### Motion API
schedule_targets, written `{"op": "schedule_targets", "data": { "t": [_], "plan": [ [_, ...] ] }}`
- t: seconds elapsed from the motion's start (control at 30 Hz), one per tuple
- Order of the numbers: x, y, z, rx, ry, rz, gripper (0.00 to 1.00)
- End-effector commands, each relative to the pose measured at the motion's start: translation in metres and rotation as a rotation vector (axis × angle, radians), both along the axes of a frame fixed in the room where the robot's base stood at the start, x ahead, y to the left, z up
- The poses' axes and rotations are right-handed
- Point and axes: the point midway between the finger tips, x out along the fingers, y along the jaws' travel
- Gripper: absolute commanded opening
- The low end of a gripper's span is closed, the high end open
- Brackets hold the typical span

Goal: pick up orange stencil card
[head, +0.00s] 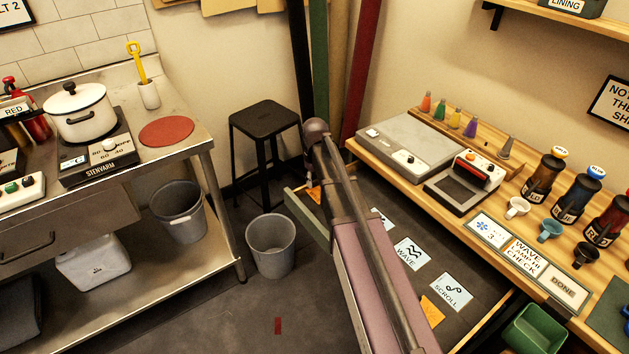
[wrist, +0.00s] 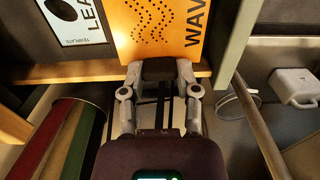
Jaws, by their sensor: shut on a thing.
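The orange stencil card (wrist: 155,22) fills the top middle of the wrist view, with a wavy dotted pattern and the letters WAV. My gripper (wrist: 160,70) is shut on its lower edge. In the head view my arm hides the gripper, and only a small orange piece (head: 314,194) shows beside the arm's far end, at the far left of the open drawer. A second orange piece (head: 432,309) lies in the drawer near the SCROLL label, partly behind my arm.
The open drawer (head: 462,325) has pale blue labels, WAVE (head: 411,253) and SCROLL (head: 452,291), on its dark floor. The wooden worktop (head: 401,184) stands close above it. Grey bins (head: 270,246) and a black stool (head: 264,122) stand to the left. A white template card (wrist: 72,22) is beside the orange card.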

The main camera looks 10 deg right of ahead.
Motion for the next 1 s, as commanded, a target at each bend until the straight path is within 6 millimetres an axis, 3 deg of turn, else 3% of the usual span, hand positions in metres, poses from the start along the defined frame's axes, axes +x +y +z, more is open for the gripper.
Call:
{"op": "schedule_targets", "data": {
  "t": [0.03,0.3,1.0],
  "plan": [
    [0.0,0.0,0.011,0.0,0.0,0.0,0.14],
    [0.0,0.0,0.029,0.0,0.0,0.0,0.14],
    [0.0,-0.001,0.033,0.0,0.0,-0.001,0.14]
  ]
}}
